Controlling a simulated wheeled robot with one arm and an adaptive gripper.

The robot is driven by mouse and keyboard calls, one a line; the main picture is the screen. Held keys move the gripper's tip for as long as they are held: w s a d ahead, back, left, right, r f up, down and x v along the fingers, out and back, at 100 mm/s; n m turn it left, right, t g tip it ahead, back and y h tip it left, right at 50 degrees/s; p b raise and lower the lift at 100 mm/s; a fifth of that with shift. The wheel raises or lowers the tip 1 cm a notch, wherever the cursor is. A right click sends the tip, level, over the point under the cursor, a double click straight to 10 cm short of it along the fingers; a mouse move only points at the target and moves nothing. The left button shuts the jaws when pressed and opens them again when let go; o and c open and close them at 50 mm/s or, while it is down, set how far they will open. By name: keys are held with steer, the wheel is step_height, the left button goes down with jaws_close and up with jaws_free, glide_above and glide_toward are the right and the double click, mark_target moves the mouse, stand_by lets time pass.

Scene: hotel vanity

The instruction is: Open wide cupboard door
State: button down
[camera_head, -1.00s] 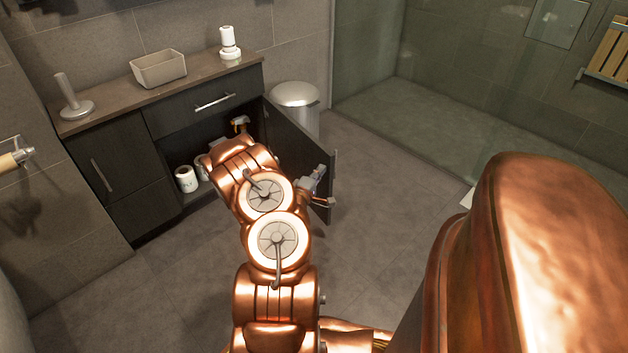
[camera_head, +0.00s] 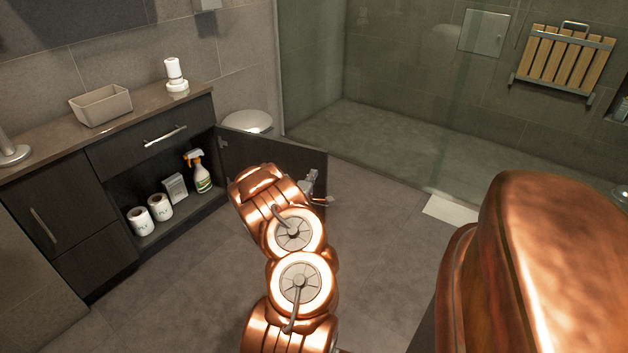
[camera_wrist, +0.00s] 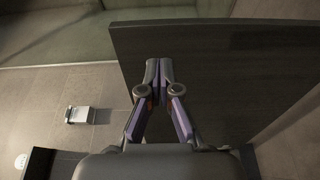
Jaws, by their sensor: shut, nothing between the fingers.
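The wide cupboard door (camera_head: 265,150) is a dark panel, hinged at the right end of the vanity. It stands swung well out, with its inner face toward me. The cupboard interior (camera_head: 150,195) is exposed. My gripper (camera_head: 316,188) is at the inner face near the door's free edge, partly hidden by my copper arm. In the wrist view, my gripper (camera_wrist: 158,66) has its fingertips together and empty, in front of the dark door panel (camera_wrist: 220,60) near its left edge. I cannot tell whether they touch it.
Two paper rolls (camera_head: 150,214), a small box (camera_head: 174,188) and a spray bottle (camera_head: 203,178) are inside. A closed drawer (camera_head: 150,141) sits above, and a narrow door (camera_head: 50,215) is at left.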

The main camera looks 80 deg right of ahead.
stand_by(0.4)
steer(key=s+a+p, duration=0.6)
steer(key=s+a, duration=0.1)
steer(key=s, duration=0.1)
steer(key=shift+s+a+p, duration=0.35)
steer(key=shift+s+p, duration=0.05)
